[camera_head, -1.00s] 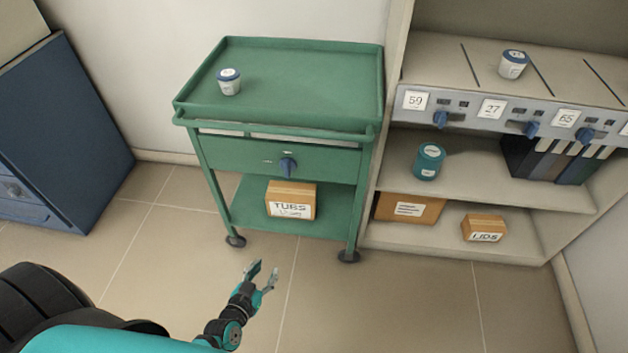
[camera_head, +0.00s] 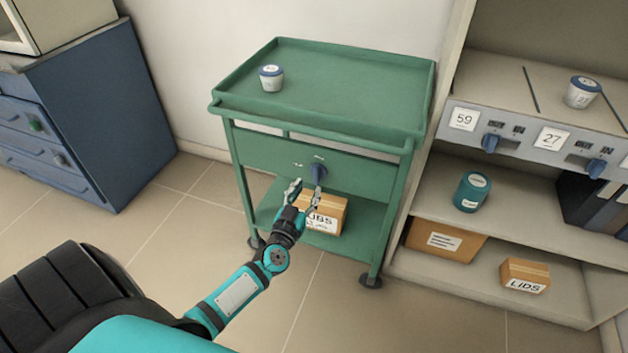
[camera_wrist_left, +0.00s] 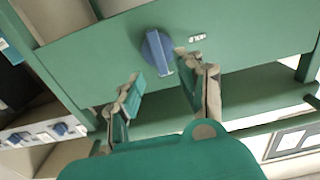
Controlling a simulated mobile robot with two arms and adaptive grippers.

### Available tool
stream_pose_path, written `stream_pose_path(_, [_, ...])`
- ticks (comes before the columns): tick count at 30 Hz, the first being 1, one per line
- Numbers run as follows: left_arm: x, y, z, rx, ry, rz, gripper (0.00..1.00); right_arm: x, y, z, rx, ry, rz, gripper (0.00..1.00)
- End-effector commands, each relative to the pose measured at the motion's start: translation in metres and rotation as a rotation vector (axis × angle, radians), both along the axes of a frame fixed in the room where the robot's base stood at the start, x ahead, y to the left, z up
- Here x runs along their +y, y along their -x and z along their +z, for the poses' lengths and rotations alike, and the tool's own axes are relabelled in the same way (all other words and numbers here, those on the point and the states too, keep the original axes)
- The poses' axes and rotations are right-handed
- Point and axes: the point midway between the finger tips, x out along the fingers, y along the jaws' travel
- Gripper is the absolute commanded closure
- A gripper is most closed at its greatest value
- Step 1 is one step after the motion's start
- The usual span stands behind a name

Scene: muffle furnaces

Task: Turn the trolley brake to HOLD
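The green trolley (camera_head: 330,90) stands against the wall. Its front panel carries a blue brake knob (camera_head: 318,170) with small white labels to its left and above it; I cannot read them. In the left wrist view the knob (camera_wrist_left: 157,52) is upright and slightly tilted, just beyond the fingertips, with a white label to its right. My left gripper (camera_head: 306,189) is open and empty, just below and in front of the knob, apart from it. In the wrist view the two fingers (camera_wrist_left: 164,82) are spread wide. My right gripper is not in view.
A white jar (camera_head: 271,80) stands on the trolley top. A shelf unit (camera_head: 500,230) is close on the right. A blue cabinet (camera_head: 95,110) is on the left.

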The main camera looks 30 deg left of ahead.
Motion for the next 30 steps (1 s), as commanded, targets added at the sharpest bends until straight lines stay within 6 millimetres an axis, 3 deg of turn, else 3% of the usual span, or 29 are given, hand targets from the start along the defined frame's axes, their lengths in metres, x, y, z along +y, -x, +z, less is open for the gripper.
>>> stream_pose_path(3, [0.006,-0.024,-0.001,-0.002,0.000,-0.001,0.62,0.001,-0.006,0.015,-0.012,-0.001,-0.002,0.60])
stream_pose_path(9, [0.011,-0.049,-0.001,-0.001,0.000,0.000,0.62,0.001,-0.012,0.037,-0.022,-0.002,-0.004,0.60])
stream_pose_path(21, [0.013,-0.056,0.000,0.001,-0.001,-0.001,0.62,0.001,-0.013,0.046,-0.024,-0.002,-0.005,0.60])
stream_pose_path(30, [0.013,-0.056,0.000,0.001,0.000,-0.001,1.00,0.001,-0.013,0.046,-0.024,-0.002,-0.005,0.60])
